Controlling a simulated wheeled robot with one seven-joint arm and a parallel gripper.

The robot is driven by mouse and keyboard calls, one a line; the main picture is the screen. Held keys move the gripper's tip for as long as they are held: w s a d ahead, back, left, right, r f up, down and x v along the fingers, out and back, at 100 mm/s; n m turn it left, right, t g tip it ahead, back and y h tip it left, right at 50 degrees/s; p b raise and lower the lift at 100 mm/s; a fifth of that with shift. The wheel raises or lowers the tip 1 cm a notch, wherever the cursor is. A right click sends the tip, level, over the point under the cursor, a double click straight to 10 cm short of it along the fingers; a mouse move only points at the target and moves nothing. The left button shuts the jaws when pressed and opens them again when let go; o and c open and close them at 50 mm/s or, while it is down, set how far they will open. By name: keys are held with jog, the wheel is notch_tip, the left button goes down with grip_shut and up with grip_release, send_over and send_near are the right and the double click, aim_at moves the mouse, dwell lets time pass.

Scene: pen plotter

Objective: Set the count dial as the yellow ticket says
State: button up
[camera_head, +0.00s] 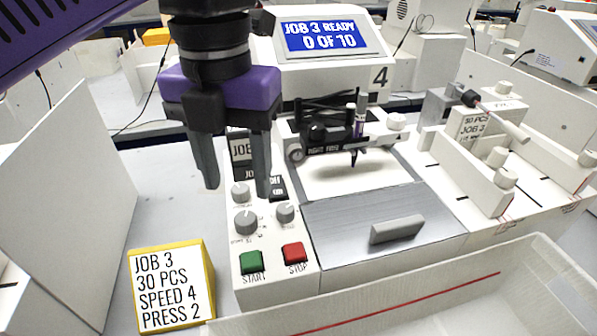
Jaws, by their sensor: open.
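The yellow ticket block (172,287) stands left of the plotter and reads "JOB 3, 30 PCS, SPEED 4, PRESS 2". The plotter's panel has three grey dials: an upper one (240,192), a larger lower-left one (246,223) and a right one (285,212). Their labels and pointers are too small to read, so I cannot tell which is the count dial. The screen (325,35) reads "JOB 3 READY, 0 OF 10". My gripper (237,188) points down, open and empty, over the panel's upper part; the upper dial shows between its fingertips. Its height above the panel is unclear.
A green START button (251,262) and a red STOP button (293,253) sit below the dials. A lidded section with a grey handle (397,229) is to their right. A pen carriage (335,140) stands behind. A white tray (420,306) lies in front.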

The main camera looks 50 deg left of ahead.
aim_at(245, 217)
notch_tip(245, 217, down, 7)
jog(key=shift+r, duration=0.2)
grip_shut()
dwell(0.3)
